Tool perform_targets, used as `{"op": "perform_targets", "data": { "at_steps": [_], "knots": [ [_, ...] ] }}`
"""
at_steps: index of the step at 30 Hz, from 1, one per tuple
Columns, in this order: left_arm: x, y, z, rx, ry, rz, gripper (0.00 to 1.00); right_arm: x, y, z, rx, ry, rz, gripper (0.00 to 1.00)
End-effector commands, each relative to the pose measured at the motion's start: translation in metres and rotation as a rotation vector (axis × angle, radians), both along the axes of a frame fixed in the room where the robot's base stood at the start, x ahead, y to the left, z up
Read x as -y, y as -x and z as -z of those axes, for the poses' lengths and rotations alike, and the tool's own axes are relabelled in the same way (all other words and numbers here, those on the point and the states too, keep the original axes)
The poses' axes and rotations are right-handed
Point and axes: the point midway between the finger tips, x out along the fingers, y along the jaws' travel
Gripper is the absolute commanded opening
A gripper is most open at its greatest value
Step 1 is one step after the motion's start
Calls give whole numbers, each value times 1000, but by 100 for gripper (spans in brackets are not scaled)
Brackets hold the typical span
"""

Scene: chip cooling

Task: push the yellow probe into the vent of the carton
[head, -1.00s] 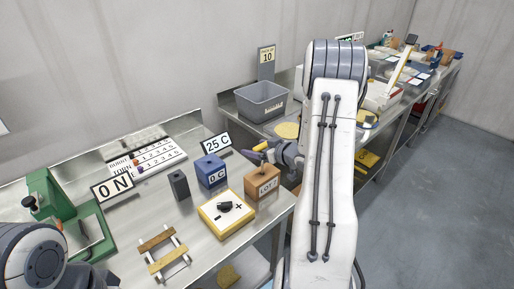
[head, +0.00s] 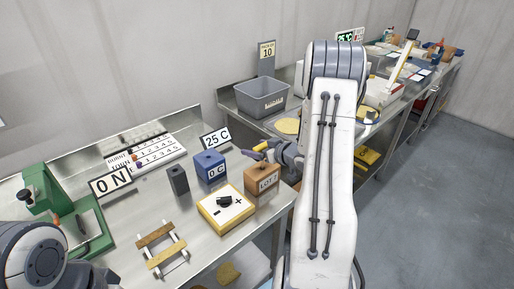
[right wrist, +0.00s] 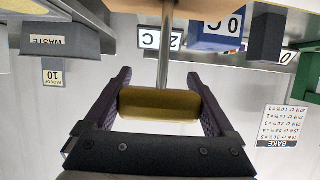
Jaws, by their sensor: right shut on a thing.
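My right gripper (head: 262,150) is shut on the yellow probe (head: 261,146). In the right wrist view, the gripper (right wrist: 159,80) has a finger at each end of the yellow handle (right wrist: 160,104), and a thin metal rod runs from it to the top of the picture. The brown box marked LOT (head: 262,182), which looks like the carton, stands at the bench's right edge, just below the gripper in the head view. Its vent is not clear, and I cannot tell whether the rod touches the box. My left gripper is out of view.
A blue 0 C block (head: 209,168), a dark block (head: 177,181) and a yellow plus-minus panel (head: 225,211) stand close left of the box. A 25 C sign (head: 215,138) is behind. A grey bin (head: 262,98) stands on the far bench.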

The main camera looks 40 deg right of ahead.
Motion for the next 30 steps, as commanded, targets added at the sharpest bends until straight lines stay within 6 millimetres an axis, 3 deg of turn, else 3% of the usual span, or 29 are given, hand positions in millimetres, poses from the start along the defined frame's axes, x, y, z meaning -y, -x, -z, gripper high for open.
{"op": "perform_targets", "data": {
  "at_steps": [17,18,26,30],
  "knots": [
    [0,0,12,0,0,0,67,0,0,16,0,-1,0,34],
    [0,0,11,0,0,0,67,0,0,14,1,0,0,100],
    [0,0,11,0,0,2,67,0,1,14,0,-1,0,100],
    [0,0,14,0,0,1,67,2,11,10,1,0,3,100]
  ]
}}
